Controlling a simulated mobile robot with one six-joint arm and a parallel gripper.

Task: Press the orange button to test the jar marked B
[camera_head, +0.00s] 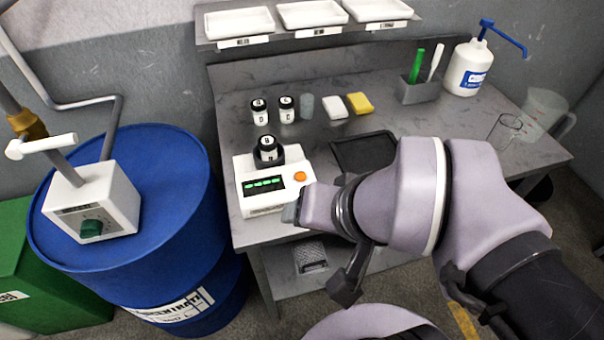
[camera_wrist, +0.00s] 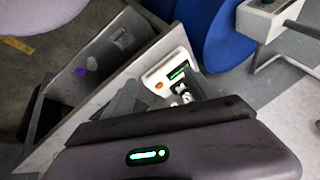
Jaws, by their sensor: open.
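A white tester (camera_head: 262,199) with a green-lit display stands at the front left of the bench. Its orange button (camera_head: 300,176) is at the right of its face and also shows in the wrist view (camera_wrist: 159,85). A jar with a black lid (camera_head: 267,150) sits upright in the dark holder on top of the tester; its letter is too small to read surely. My gripper (camera_head: 291,211) is open and empty, just in front of the tester's lower right corner, below the button. The fingertips are partly hidden by my wrist, and I cannot tell whether they touch the tester.
Two similar jars (camera_head: 260,112) (camera_head: 287,110) and a grey cylinder (camera_head: 305,106) stand behind the tester. A dark tray (camera_head: 364,150) lies to its right, with white and yellow blocks (camera_head: 359,103) beyond. A blue drum (camera_head: 165,190) stands left of the bench.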

